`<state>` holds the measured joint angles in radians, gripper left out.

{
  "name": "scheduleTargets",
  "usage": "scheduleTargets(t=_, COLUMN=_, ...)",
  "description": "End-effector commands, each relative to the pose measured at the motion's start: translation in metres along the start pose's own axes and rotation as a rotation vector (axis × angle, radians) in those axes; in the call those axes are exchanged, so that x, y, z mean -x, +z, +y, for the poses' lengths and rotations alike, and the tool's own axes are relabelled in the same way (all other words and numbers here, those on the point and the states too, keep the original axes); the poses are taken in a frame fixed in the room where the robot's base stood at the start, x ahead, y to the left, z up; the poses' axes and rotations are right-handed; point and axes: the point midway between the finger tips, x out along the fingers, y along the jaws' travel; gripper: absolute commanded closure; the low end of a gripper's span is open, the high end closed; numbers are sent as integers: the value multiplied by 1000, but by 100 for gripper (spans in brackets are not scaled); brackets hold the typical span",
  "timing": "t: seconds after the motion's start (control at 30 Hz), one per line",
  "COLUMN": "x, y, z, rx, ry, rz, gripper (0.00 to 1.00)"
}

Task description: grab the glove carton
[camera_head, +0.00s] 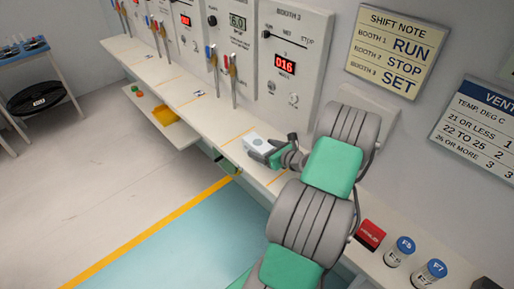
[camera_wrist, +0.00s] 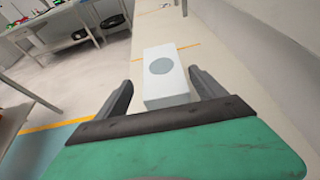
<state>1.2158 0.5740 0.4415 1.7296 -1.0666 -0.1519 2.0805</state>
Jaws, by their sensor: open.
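The glove carton is a white box with a grey oval on top. In the wrist view the carton (camera_wrist: 165,82) stands on the bench, between and just ahead of the fingertips of my gripper (camera_wrist: 160,85). My gripper is open, with one finger on each side of the carton's near end. A gap shows on the left side; on the right I cannot tell if the finger touches. In the head view the carton (camera_head: 259,144) sits on the bench below the booth 3 panel, with my gripper (camera_head: 277,148) at its right end.
The long bench (camera_head: 196,88) runs along the wall under control panels with levers. A red box (camera_head: 370,235) and two blue-capped jars (camera_head: 400,251) stand at the bench's right. A pull-out shelf (camera_head: 150,112) with a yellow tray juts out at the left. The floor is open.

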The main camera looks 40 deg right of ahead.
Motion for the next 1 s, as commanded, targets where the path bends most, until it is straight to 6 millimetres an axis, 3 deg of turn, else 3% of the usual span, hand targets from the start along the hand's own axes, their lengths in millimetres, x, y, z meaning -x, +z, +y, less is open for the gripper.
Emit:
scheduleTargets(t=0.2, x=-37, y=1, z=-5, rx=3, ry=2, rz=1, gripper=20)
scheduleTargets(t=0.47, x=-44, y=0, z=-8, rx=1, ry=-4, rz=1, gripper=20)
scheduleTargets(t=1.0, x=-43, y=-1, z=-8, rx=0, ry=-5, rz=1, gripper=63)
